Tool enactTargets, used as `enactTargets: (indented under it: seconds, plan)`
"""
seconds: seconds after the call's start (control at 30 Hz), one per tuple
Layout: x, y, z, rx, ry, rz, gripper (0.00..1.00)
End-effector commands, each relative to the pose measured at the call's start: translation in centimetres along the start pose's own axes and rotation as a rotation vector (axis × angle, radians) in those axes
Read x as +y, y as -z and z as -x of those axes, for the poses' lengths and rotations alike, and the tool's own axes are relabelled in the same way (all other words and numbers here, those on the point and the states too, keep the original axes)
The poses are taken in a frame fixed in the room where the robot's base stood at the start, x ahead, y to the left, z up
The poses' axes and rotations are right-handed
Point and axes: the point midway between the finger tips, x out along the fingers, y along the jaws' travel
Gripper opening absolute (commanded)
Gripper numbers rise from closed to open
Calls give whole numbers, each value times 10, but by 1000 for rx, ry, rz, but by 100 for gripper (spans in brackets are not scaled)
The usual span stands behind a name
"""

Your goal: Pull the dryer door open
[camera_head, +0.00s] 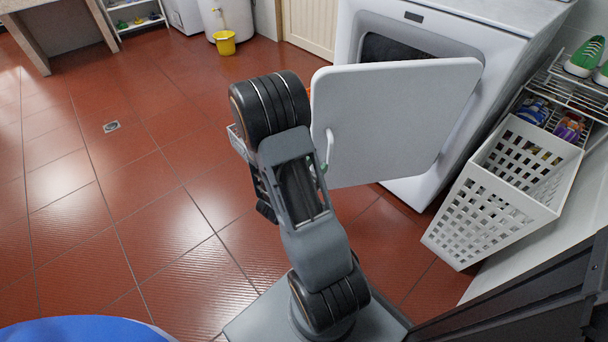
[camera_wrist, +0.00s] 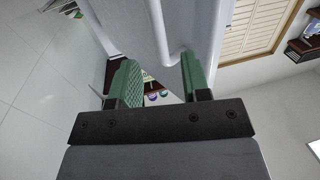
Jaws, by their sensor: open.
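The white dryer (camera_head: 470,50) stands at the upper right of the head view, its dark opening (camera_head: 390,48) partly in sight. Its door (camera_head: 400,115) is swung well out from the opening, toward me. The pale bar handle (camera_head: 329,147) is near the door's left edge, beside my arm. In the wrist view my gripper (camera_wrist: 157,65) has its two green fingers apart. The handle (camera_wrist: 160,30) shows between and beyond the fingertips, its bent end near the right finger; I cannot tell whether they touch. In the head view my arm hides most of the gripper.
A white laundry basket (camera_head: 490,205) stands right of the dryer, beside a wire rack (camera_head: 565,95) with shoes. A yellow bucket (camera_head: 225,43) is at the back. The red tiled floor (camera_head: 110,215) to the left is clear.

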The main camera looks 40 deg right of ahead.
Motion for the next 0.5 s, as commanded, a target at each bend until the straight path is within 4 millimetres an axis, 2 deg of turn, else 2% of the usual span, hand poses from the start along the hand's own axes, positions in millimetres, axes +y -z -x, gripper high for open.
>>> enactTargets:
  seconds: [0.03,0.2,0.5]
  plan:
    - [-1,2,11,0,7,3,43]
    - [0,2,37,1,4,3,43]
    - [0,1,59,0,0,1,43]
